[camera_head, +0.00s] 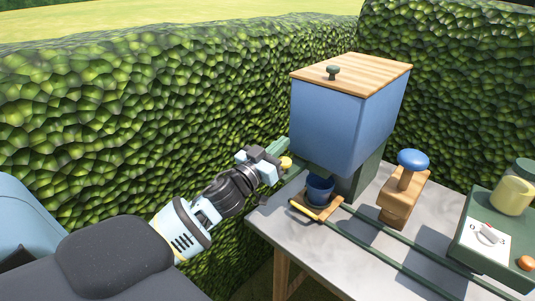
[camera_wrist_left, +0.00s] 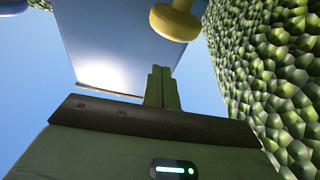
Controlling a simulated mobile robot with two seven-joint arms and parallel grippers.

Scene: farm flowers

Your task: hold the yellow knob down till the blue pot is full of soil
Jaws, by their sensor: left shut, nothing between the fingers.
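The blue pot (camera_head: 320,189) stands upright on a small wooden tray (camera_head: 307,211) under the blue hopper (camera_head: 345,115). Its inside looks dark, and I cannot tell how much soil it holds. The yellow knob (camera_head: 286,163) is at the hopper's left side, at the end of a green arm. My left gripper (camera_head: 273,171) is shut and empty just left of the knob. In the left wrist view the knob (camera_wrist_left: 175,21) appears above and slightly right of my shut fingertips (camera_wrist_left: 160,70), with a gap between them in the picture. My right gripper is out of view.
The hopper has a wooden lid. Green rails (camera_head: 400,267) run across the grey table (camera_head: 350,270) from the tray. A wooden stand with a blue knob (camera_head: 412,160) and a green box with a switch (camera_head: 490,237) stand to the right. A hedge (camera_head: 130,130) closes the back.

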